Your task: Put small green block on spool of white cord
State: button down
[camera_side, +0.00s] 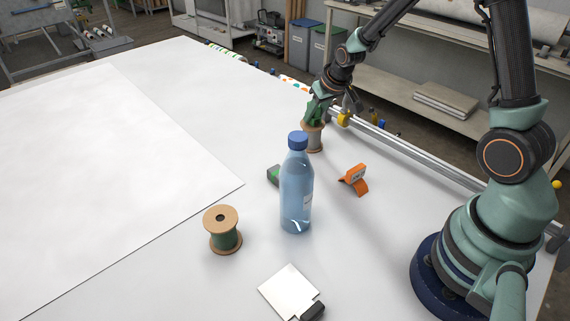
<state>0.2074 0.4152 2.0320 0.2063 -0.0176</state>
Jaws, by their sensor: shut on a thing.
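The spool of white cord (314,141) stands upright on the table behind the blue bottle. Its wound middle looks pale and shadowed between brown flanges. My gripper (317,112) is directly above this spool, pointing down, and is shut on the small green block (315,115). The block is at the spool's top. I cannot tell whether it touches the top flange. The fingers hide part of the block.
A clear blue bottle (296,190) stands in front of the spool, partly hiding a green and dark object (273,174). A spool of green cord (224,238), an orange object (355,179) and a white plate with a dark clip (289,289) are nearby. A metal rail (410,154) runs behind.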

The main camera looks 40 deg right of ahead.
jog(key=shift+f, duration=0.15)
jog(key=c, duration=0.6)
grip_release()
jog(key=shift+r, duration=0.4)
jog(key=v, duration=1)
jog(key=s+a+r+n, duration=0.1)
jog(key=s+a+r, duration=0.2)
jog(key=s, duration=0.4)
jog(key=s+a+r+n+y, duration=0.1)
jog(key=s+a+r, duration=0.3)
jog(key=s+a, duration=0.2)
jog(key=shift+s, duration=0.4)
